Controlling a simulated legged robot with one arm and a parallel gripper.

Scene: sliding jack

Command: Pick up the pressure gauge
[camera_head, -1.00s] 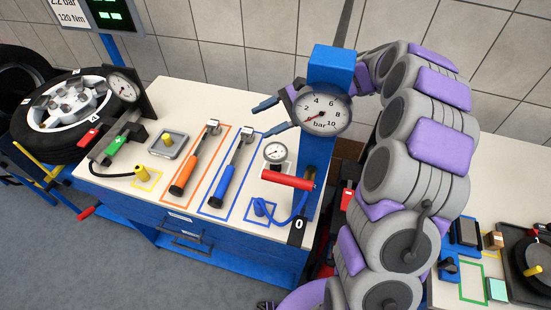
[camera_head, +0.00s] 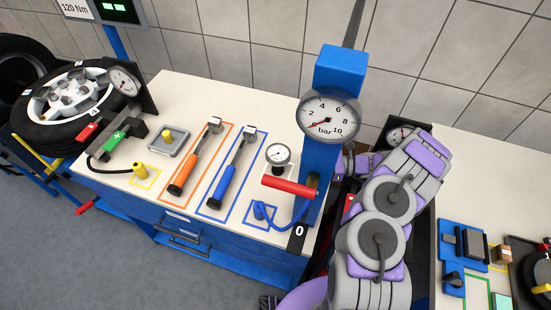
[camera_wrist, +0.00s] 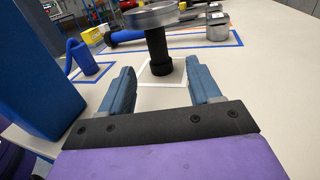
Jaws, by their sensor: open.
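The pressure gauge (camera_head: 278,155) stands upright on the table, with a round white dial and a dark lower part. In the wrist view I see its metal round head and black stem (camera_wrist: 158,52), standing in a white-outlined square. My gripper (camera_wrist: 161,84) is open and empty. Its two blue fingers point at the gauge, one to each side of the stem's line, with the stem just beyond the tips. In the head view the blue post hides my gripper.
The blue post (camera_head: 338,85) with a large bar dial (camera_head: 328,117) stands close beside my arm. Its red handle (camera_head: 290,187) and blue hose (camera_head: 283,224) are near the gauge. Blue (camera_head: 232,172) and orange (camera_head: 190,167) wrenches lie further left. Bare table lies under my fingers.

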